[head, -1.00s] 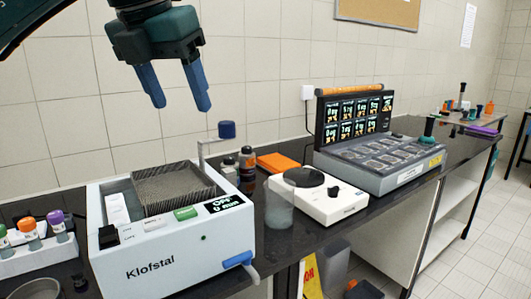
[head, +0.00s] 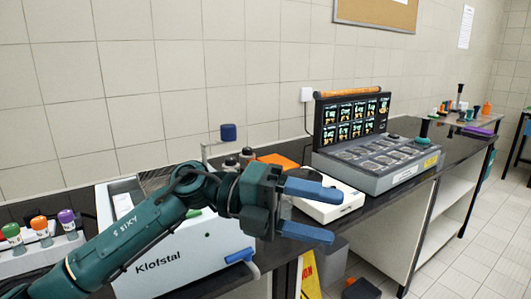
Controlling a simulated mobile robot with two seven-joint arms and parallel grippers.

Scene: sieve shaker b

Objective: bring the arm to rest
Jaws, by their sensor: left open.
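My left arm comes in from the lower left and reaches across the front of the white Klofstal sieve shaker (head: 165,265). My left gripper (head: 322,214) is open and empty, with its two blue fingers pointing right. It shows in front of the white round-plate device (head: 343,205) and hides part of it. The arm hides most of the shaker's top and its panel. My right gripper is not in view.
A grey instrument with several lit screens (head: 380,165) stands to the right on the black bench. An orange box (head: 277,160) and small bottles (head: 247,154) are behind the gripper. A rack with coloured-capped tubes (head: 45,252) stands at the left.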

